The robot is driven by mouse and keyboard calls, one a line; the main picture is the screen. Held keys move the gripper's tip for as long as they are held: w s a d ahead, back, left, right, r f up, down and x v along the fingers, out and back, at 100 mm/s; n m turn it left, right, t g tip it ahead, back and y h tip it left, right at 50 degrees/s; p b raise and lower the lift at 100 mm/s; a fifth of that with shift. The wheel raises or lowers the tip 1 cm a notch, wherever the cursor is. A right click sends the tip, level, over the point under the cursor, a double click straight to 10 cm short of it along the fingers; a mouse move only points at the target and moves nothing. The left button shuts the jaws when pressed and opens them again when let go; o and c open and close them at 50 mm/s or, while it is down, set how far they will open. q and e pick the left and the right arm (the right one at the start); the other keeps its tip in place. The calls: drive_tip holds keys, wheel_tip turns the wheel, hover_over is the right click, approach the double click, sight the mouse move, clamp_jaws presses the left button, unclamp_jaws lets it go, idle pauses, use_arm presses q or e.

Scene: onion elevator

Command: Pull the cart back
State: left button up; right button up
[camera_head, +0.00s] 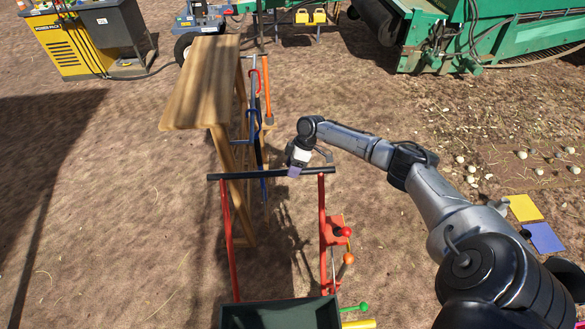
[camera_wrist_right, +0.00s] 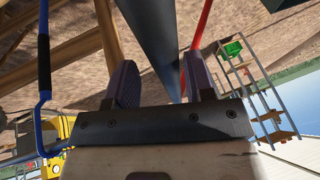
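The cart (camera_head: 323,215) stands at the bottom middle of the head view, with red posts, a dark crossbar handle (camera_head: 235,176) and a dark green tray at its base. My right gripper (camera_head: 295,171) is at the handle, right of its middle. In the right wrist view the fingers of my right gripper (camera_wrist_right: 160,85) are spread. The dark handle bar (camera_wrist_right: 152,30) runs into the space between them, close to the right finger, with ground visible between bar and left finger. Firm contact cannot be told. My left gripper is not in view.
A wooden bench (camera_head: 205,85) with tools hung on its side stands just beyond the cart, left of my arm. Red, orange and green knobs stick out at the cart's right side. Green machinery (camera_head: 480,35) and a yellow box (camera_head: 70,45) are far back. Soil at left is clear.

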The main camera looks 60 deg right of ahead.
drive_tip(key=shift+a, duration=0.1)
drive_tip(key=v, duration=1.3)
drive_tip(key=shift+s+r+p, duration=0.1)
drive_tip(key=shift+r+p, duration=0.2)
drive_tip(key=shift+r, duration=0.05)
idle(0.3)
